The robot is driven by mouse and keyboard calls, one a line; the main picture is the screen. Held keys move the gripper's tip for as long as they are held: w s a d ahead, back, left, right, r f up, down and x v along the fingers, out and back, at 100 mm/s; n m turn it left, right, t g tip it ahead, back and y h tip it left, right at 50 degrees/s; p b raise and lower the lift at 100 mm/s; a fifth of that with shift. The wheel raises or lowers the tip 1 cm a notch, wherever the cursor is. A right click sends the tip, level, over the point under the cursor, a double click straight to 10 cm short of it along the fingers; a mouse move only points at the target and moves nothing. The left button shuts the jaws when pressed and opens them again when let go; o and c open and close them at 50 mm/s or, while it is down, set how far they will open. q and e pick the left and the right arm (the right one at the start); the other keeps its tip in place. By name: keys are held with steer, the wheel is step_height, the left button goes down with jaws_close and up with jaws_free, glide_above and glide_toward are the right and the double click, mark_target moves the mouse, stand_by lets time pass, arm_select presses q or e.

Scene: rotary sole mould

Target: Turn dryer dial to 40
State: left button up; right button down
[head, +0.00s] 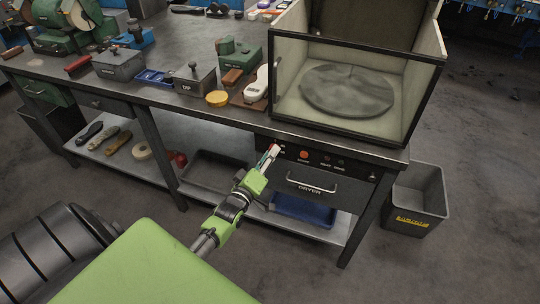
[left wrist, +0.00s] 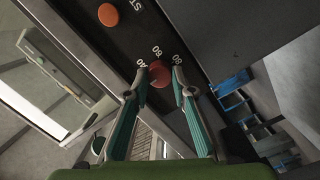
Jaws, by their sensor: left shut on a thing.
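The dryer dial is a small red knob (left wrist: 159,75) in the left wrist view, on a dark panel (left wrist: 128,42) with the marks 40, 60 and 80 around it. I cannot make out a pointer on the knob, so its setting is unclear. My left gripper (left wrist: 158,78) has one finger on each side of the knob and is shut on it. In the head view, my left gripper (head: 273,151) is at the left end of the dryer's front panel (head: 340,163) and hides the dial. My right gripper is not in view.
An orange button (left wrist: 108,14) with lettering beginning ST sits beside the dial. Below the panel is a drawer front (head: 330,190) marked DRYER, with a bar handle. A glass-fronted chamber (head: 427,105) stands above. A grey bin (head: 427,190) stands at the bench's right end.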

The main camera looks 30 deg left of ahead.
arm_select(q)
steer(key=shift+d+r+m+g+y+p, duration=0.25)
steer(key=shift+m+p, duration=0.85)
steer(key=shift+m, duration=1.65)
steer(key=shift+a+f+m+g+y+p, duration=0.25)
steer(key=shift+m+p, duration=0.85)
steer(key=shift+m, duration=1.65)
steer(key=shift+d+r, duration=0.1)
steer(key=o, duration=1.1)
